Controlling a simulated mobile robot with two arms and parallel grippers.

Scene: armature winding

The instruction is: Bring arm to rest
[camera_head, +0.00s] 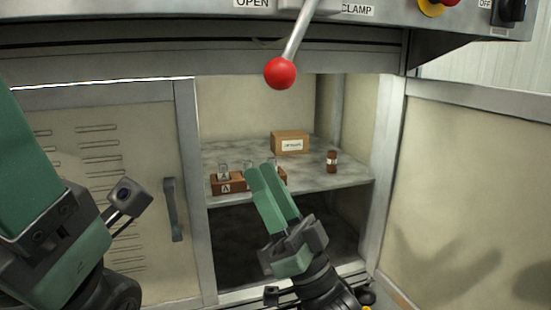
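My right gripper (261,169) reaches up from the bottom centre, its two green fingers pointing at the open cabinet shelf (310,182). The fingers lie close together in the picture, and I cannot tell whether there is a gap between them. Nothing shows held in it. The fingertips overlap the small brown holder (229,184) marked "A" region in view; contact cannot be told. My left gripper (35,200) is large and close at the left edge, partly cut off, so its opening is hidden.
A cardboard box (290,143) and a small brown bottle (331,162) stand on the shelf. A red-knobbed lever (281,73) hangs from the panel above. The left cabinet door (105,190) is closed; the right door (475,200) stands open.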

